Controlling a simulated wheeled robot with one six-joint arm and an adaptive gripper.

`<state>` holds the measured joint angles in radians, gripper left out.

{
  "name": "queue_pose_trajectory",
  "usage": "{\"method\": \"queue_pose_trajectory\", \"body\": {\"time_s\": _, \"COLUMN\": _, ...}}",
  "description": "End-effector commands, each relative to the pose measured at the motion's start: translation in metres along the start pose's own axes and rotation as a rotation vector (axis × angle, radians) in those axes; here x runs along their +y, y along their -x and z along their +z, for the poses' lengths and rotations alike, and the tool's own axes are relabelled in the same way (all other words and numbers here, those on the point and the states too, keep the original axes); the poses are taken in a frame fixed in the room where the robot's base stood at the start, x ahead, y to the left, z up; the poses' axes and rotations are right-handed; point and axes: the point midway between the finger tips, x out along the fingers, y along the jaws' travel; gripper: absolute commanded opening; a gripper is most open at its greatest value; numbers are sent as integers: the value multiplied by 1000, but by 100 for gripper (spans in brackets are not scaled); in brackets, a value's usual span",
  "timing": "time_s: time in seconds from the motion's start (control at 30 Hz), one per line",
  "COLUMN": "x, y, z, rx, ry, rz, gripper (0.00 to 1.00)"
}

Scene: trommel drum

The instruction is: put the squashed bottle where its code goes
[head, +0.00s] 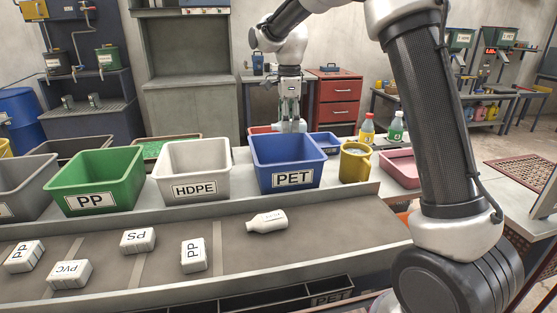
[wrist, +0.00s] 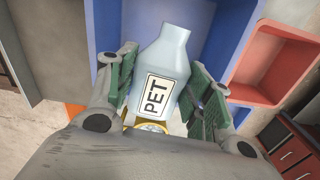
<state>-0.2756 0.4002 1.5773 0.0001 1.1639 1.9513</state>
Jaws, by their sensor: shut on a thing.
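My gripper (head: 289,102) is shut on a pale blue bottle labelled PET, which shows in the wrist view (wrist: 171,62) between the two green-padded fingers. In the head view the bottle (head: 290,116) hangs beyond the blue PET bin (head: 292,179); its lower end is partly hidden, and I cannot tell whether it is over the bin's opening. In the wrist view a blue container wall (wrist: 108,25) is behind the bottle. A white bottle (head: 267,221) lies on its side on the conveyor, its label too small to read.
The grey-white HDPE bin (head: 194,189) and green PP bin (head: 97,199) stand left of the PET bin. A yellow container (head: 355,162) and pink tray (head: 400,168) stand to its right. Several labelled blocks lie on the conveyor (head: 340,234). A red tray (wrist: 265,62) shows in the wrist view.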

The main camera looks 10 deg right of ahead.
Motion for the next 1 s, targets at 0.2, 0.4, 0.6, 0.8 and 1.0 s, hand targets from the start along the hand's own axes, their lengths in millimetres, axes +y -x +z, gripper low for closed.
{"method": "queue_pose_trajectory", "body": {"time_s": 0.2, "x": 0, "y": -17, "z": 0, "rx": 1, "ry": 0, "rz": 3, "gripper": 35}}
{"method": "queue_pose_trajectory", "body": {"time_s": 0.4, "x": 0, "y": -42, "z": 0, "rx": 1, "ry": 0, "rz": 3, "gripper": 35}}
{"method": "queue_pose_trajectory", "body": {"time_s": 0.6, "x": 0, "y": -57, "z": 0, "rx": 0, "ry": 0, "rz": 1, "gripper": 35}}
{"method": "queue_pose_trajectory", "body": {"time_s": 0.8, "x": 0, "y": -60, "z": 0, "rx": 0, "ry": 0, "rz": 0, "gripper": 35}}
{"method": "queue_pose_trajectory", "body": {"time_s": 1.0, "x": 0, "y": -60, "z": 0, "rx": 0, "ry": 0, "rz": 0, "gripper": 64}}
